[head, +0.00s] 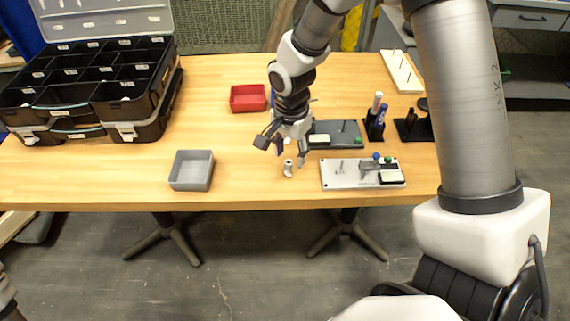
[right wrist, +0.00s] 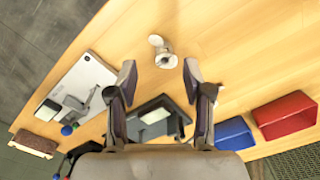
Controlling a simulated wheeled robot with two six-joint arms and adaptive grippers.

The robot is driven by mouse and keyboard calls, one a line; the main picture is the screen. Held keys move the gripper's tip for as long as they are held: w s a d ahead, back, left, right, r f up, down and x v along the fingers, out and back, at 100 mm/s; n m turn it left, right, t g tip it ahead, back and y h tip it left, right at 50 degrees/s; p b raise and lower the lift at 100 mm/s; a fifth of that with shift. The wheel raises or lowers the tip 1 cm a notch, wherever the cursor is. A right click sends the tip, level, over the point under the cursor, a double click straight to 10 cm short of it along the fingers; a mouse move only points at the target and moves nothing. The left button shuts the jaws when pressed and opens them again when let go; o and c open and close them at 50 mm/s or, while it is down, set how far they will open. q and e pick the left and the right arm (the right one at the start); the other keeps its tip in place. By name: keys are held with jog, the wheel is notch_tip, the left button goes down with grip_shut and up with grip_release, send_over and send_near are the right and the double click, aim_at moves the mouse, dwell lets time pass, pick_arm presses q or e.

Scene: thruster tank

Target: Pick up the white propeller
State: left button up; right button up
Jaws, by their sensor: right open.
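A small white and grey piece, which looks like the white propeller (head: 288,168), is on the wooden table (head: 235,190) near its front edge. It also shows in the right wrist view (right wrist: 160,50), with a round white end and a paler part beside it. My right gripper (head: 283,151) is above the table, just behind the piece in the head view. In the right wrist view its two fingers (right wrist: 159,72) are spread apart and empty, with the piece just beyond and between the tips. The fingers do not touch it. My left gripper is not in view.
A grey bin (head: 191,170) is left of the piece and a red bin (head: 247,98) farther back. A pale fixture plate (head: 340,181) is close on the right, with a dark board (head: 349,127) behind it. A black compartment case (head: 88,92) is at the left. The front middle is clear.

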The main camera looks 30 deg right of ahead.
aim_at(289, 160)
jog(key=f, duration=0.3)
jog(key=shift+w+f, duration=0.3)
jog(key=shift+w, duration=0.05)
jog(key=shift+s+r, duration=0.1)
jog(key=shift+c, duration=1)
jog(key=c, duration=0.6)
jog(key=shift+c, duration=0.2)
